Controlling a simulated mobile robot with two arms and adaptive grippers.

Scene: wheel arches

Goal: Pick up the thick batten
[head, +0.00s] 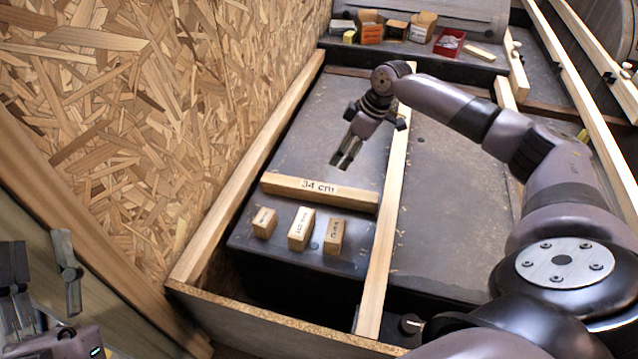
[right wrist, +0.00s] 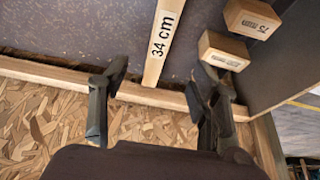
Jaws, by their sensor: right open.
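The batten marked "34 cm" (head: 318,191) is a long pale wooden bar lying on the dark top of the wheel arch. My right gripper (head: 346,157) is open and empty, above and behind the batten in the head view. In the right wrist view the batten (right wrist: 162,45) runs up the picture, its near end between the two fingers (right wrist: 160,92) in the image but apart from them. My left gripper (head: 42,262) is at the lower left of the head view, fingers apart and nothing between them.
Three small wooden blocks (head: 301,228) stand in a row in front of the batten. A long wooden rail (head: 398,180) runs at its right end. A chipboard wall (head: 200,100) rises on the left. Boxes and a red tray (head: 449,42) sit at the back.

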